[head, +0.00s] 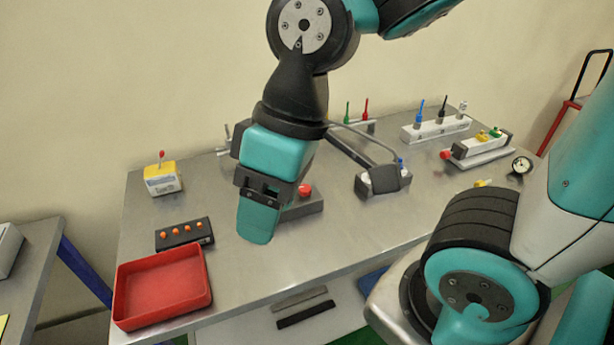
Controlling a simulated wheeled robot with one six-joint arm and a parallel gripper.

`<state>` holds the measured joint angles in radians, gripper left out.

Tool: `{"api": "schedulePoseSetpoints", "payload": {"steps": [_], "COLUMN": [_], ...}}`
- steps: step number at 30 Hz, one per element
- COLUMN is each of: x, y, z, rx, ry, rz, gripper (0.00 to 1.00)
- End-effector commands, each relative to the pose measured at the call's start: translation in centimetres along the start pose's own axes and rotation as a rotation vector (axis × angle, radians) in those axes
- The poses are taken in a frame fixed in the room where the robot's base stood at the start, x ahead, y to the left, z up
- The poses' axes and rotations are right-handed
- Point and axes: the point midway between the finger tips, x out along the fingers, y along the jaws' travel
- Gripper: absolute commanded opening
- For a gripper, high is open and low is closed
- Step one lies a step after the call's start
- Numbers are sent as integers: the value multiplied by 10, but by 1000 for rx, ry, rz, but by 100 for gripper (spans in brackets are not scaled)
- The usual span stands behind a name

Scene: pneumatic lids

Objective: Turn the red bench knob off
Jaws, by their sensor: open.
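A red knob (304,190) sits on a low grey block (308,206) on the steel bench. My gripper hides the left part of this block. Another red knob (446,154) is on the left end of a white-and-grey unit at the right of the bench. I cannot tell which of the two is the bench knob, nor its setting. My gripper (257,215) points down over the middle of the bench, left of the nearer red knob and in front of the block. It is open, with nothing seen in it.
A red tray (205,262) and a black strip with orange buttons (184,235) lie at the left. A yellow-and-white box (162,180) stands behind them. A bent grey handle (365,145), a colored-valve manifold (436,130) and a gauge (522,165) stand at the right. The front middle is clear.

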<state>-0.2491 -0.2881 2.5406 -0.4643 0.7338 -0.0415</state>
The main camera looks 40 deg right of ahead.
Motion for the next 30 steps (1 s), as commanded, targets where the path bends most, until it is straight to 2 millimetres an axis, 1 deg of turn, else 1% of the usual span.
{"api": "schedulePoseSetpoints", "payload": {"steps": [2, 4, 5, 6, 7, 8, 9, 11, 12, 15, 18, 20, 23, 26, 30], "x": [-4, -7, -9, -11, -12, -13, -14, -15, -15, -15, -14, -10, 1, 18, 48], "y": [27, 65, 85, 113, 135, 156, 184, 223, 245, 286, 307, 312, 315, 320, 328], "z": [-17, -36, -43, -51, -56, -59, -61, -60, -58, -50, -44, -42, -39, -35, -28], "rx": [-21, -62, -83, -113, -136, -158, -188, -229, -253, -301, -329, -337, -341, -341, -340], "ry": [-8, -25, -36, -55, -72, -90, -116, -155, -180, -229, -256, -263, -266, -267, -266], "rz": [35, 82, 104, 133, 153, 170, 191, 213, 223, 236, 239, 237, 235, 234, 233], "gripper": [58, 58, 58, 58, 58, 58, 58, 58, 58, 58, 58, 58, 58, 58, 58]}}
